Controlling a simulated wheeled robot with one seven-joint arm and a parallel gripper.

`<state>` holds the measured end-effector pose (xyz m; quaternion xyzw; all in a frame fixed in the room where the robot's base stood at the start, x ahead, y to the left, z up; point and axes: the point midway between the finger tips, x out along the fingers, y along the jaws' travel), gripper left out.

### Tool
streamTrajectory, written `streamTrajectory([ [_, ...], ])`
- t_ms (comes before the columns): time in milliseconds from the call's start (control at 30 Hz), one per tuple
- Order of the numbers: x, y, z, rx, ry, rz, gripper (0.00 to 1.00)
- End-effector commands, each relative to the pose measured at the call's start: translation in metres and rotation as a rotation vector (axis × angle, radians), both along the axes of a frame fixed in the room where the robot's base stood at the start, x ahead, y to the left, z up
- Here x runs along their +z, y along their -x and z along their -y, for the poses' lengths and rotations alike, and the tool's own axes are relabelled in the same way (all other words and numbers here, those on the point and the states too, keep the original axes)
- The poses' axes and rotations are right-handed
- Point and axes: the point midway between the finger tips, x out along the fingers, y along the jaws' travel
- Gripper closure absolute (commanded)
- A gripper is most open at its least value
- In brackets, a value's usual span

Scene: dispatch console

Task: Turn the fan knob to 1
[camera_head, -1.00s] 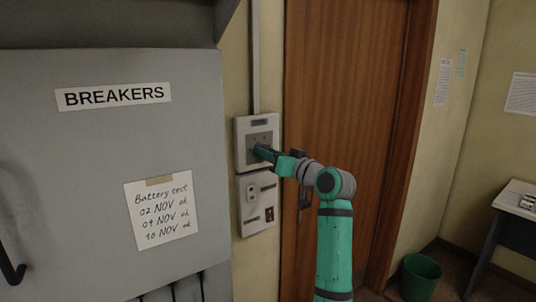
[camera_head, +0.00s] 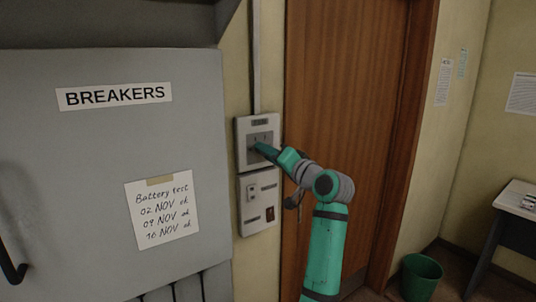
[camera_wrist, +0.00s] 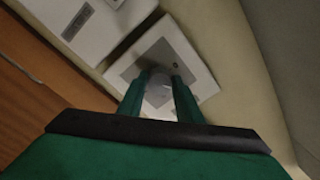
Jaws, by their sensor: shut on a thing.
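The fan control panel (camera_head: 242,131) is a pale wall plate with a grey inset, left of the wooden door. In the wrist view the same plate (camera_wrist: 188,52) appears tilted, and a round grey knob (camera_wrist: 158,88) stands out from its inset. My gripper (camera_head: 259,148) reaches the inset from the right, its arm rolled. In the wrist view my gripper's two green fingers (camera_wrist: 160,92) are on either side of the knob, shut on it. The knob's pointer and the number it faces cannot be read. In the head view the fingers hide the knob.
A second plate (camera_head: 248,215) with a small switch and a red rocker sits just below. A grey breaker cabinet (camera_head: 90,120) stands to the left with a dark handle. The wooden door (camera_head: 345,100) is close behind my arm.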

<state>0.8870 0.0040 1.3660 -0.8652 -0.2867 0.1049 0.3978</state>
Motion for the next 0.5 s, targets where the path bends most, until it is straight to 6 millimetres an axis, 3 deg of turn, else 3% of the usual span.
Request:
streamTrajectory([
  [367,0.0005,0.0001,0.0027,-0.004,-0.004,0.000,0.91],
  [400,0.0006,0.0000,0.0028,-0.004,-0.004,0.000,0.61],
  [467,0.0006,-0.0001,0.0027,-0.004,-0.004,0.000,0.50],
  [500,0.0004,-0.0001,0.0025,-0.004,-0.004,0.000,0.50],
])
